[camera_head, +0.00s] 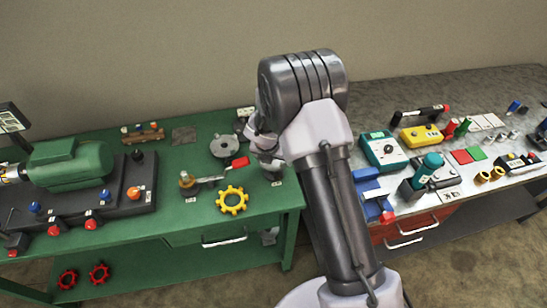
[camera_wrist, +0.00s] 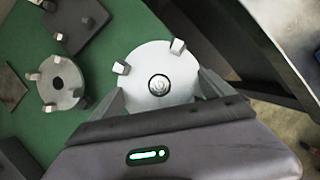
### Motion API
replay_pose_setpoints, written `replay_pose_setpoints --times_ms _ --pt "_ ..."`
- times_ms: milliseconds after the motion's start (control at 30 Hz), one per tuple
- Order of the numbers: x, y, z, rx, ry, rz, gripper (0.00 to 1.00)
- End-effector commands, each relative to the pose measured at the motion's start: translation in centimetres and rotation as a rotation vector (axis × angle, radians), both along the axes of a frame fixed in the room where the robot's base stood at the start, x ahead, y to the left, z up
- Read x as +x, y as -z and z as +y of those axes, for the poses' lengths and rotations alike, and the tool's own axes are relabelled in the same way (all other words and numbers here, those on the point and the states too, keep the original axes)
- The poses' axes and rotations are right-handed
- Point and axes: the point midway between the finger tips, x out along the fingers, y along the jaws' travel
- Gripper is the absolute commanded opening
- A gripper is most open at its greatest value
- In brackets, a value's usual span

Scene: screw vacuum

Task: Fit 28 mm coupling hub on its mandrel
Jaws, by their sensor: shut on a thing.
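A light grey coupling hub (camera_wrist: 143,65) with square lugs on its rim is between the two fingers of my gripper (camera_wrist: 160,90) in the wrist view. My gripper is shut on this hub. A round metal end (camera_wrist: 159,85), seemingly the mandrel's, shows in the hub's bore. How far the hub sits down on it cannot be told. In the head view my gripper (camera_head: 268,160) is at the right end of the green bench, and the arm partly hides the held hub. A second lugged hub (camera_wrist: 60,82) with a dark open bore lies on the bench, also in the head view (camera_head: 223,146).
The green bench (camera_head: 200,217) also bears a yellow gear (camera_head: 232,199), a red-handled tool (camera_head: 240,162), a brass-topped fixture (camera_head: 187,180) and a green motor (camera_head: 70,165). Right of a gap stands a crowded grey bench (camera_head: 405,208). A dark flat plate (camera_wrist: 75,28) lies near the second hub.

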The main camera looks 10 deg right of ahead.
Motion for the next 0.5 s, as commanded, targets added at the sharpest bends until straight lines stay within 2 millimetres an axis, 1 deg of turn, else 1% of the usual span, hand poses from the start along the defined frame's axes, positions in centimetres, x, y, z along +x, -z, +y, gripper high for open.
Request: replay_pose_setpoints --times_ms 233,267,300,500 --pt "0.04 0.65 0.01 0.000 0.000 -0.001 0.22" --pt "0.04 0.55 0.01 0.000 0.000 -0.001 0.97" --pt "0.04 0.52 0.01 0.000 0.000 -0.001 1.00" --pt "-0.02 0.53 0.01 0.000 -0.001 0.000 1.00"
